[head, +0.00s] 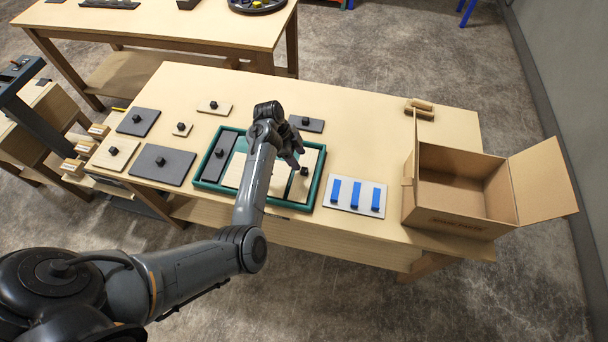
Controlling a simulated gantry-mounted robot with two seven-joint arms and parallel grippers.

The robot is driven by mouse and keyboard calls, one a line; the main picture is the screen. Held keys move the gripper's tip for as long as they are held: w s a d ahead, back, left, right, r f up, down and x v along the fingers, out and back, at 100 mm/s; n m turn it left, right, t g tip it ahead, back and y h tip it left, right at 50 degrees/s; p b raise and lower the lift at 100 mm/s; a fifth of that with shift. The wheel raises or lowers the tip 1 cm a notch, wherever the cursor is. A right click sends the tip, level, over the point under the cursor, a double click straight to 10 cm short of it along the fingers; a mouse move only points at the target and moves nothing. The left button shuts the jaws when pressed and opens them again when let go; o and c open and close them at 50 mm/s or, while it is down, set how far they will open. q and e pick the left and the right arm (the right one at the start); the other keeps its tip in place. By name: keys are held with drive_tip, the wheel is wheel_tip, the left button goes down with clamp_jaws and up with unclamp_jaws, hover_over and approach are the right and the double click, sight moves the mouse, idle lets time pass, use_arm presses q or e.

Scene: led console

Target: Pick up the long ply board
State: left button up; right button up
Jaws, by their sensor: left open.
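A green-rimmed tray (318,186) lies on the wooden table. At its right side is a long, narrow ply board (308,185) with a black knob. My left gripper (293,160) hangs over the tray, just up and left of that knob. It is open, and I see nothing between its fingers. My forearm and gripper hide part of the tray's middle, where another pale ply piece (234,171) shows. A long dark board (217,160) with a black knob lies at the tray's left side. My right gripper is not in view.
Several knobbed ply and dark boards lie around the tray, including a dark one (175,168) at left. A white plate (340,207) with blue bars lies to the right. An open cardboard box (440,205) stands at the right edge.

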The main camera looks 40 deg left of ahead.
sight(305, 170)
use_arm(q)
drive_tip(key=shift+x, duration=3.3)
drive_tip(key=shift+s, duration=0.1)
drive_tip(key=shift+c, duration=0.4)
clamp_jaws()
